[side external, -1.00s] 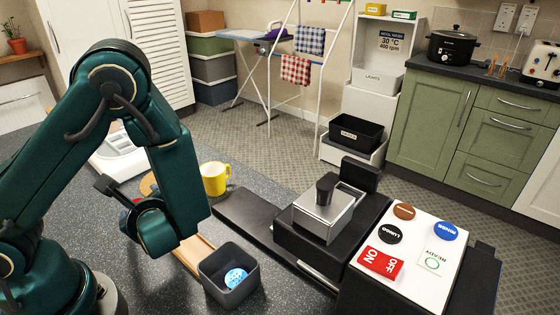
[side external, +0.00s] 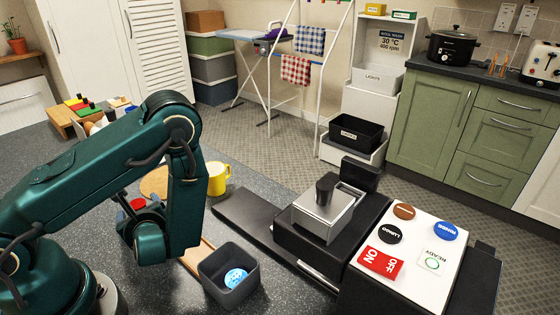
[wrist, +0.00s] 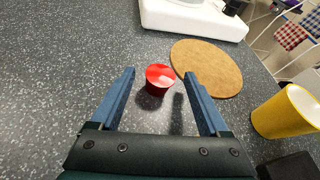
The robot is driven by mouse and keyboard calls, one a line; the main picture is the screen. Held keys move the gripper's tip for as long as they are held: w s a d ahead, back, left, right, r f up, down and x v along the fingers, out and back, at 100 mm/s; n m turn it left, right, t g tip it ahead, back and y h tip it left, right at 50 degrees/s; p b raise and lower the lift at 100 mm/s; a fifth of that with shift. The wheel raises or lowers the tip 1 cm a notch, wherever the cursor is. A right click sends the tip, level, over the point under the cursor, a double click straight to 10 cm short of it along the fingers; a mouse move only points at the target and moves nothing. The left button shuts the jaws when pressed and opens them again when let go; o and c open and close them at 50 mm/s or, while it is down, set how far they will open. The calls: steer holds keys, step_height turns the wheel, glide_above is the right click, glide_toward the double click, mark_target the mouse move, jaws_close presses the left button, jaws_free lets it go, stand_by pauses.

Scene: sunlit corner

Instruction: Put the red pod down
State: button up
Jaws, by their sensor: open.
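The red pod (wrist: 159,76) stands upright on the grey speckled counter in the wrist view, close to the round cork mat (wrist: 212,68). In the side view the pod (side external: 138,204) shows just past my gripper, partly hidden by it. My gripper (wrist: 160,82) is open and empty. Its two blue fingers lie to the left and right of the pod in the wrist view, with clear gaps on both sides. No finger visibly touches the pod.
A yellow mug (side external: 218,180) stands near the cork mat. A dark square bin (side external: 229,280) with a blue pod (side external: 235,277) inside and a coffee machine (side external: 325,215) are to the right. Several coloured buttons sit on a white panel (side external: 415,250).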

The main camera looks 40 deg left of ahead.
jaws_close()
steer(key=shift+r, duration=0.1)
stand_by(0.4)
